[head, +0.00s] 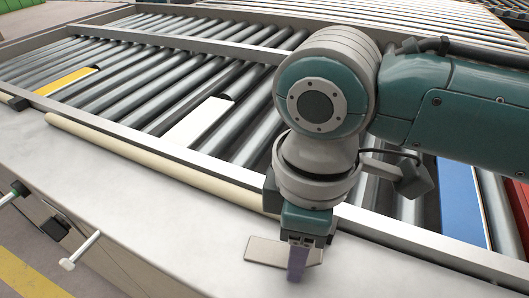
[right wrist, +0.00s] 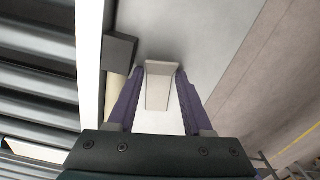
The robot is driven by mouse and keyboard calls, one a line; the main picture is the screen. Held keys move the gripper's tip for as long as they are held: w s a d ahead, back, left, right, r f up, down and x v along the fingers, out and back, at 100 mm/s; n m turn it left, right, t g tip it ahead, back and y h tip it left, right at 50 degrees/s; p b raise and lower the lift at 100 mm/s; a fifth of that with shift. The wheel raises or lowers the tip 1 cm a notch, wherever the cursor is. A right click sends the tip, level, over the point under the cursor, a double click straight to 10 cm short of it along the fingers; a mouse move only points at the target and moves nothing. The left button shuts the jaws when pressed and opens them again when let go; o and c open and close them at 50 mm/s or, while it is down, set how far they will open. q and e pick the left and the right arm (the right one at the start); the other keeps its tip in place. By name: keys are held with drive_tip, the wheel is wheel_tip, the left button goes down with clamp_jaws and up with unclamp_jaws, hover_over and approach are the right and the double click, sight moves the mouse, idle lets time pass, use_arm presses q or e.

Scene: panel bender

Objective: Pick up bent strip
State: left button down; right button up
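The bent strip (head: 264,250) is a small pale grey metal piece on the smooth light metal ledge (head: 195,225). My right gripper (head: 297,274) points down at the strip, and its purple finger hides part of it. In the right wrist view the strip (right wrist: 158,92) shows a raised lip at its far end. It lies between the two purple fingers of my right gripper (right wrist: 159,72). The fingers are apart, one on each side, with the tips very close to the strip's sides; a narrow gap shows on the left. My left gripper is not in view.
A roller conveyor lies behind the ledge, with a yellow-edged panel (head: 68,80), a white panel (head: 198,121) and a blue panel (head: 461,203). A beige bar (head: 150,160) runs along the ledge's back edge. A dark block (right wrist: 119,52) stands close to the left finger.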

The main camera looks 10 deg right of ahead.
clamp_jaws()
drive_tip(key=shift+r, duration=0.15)
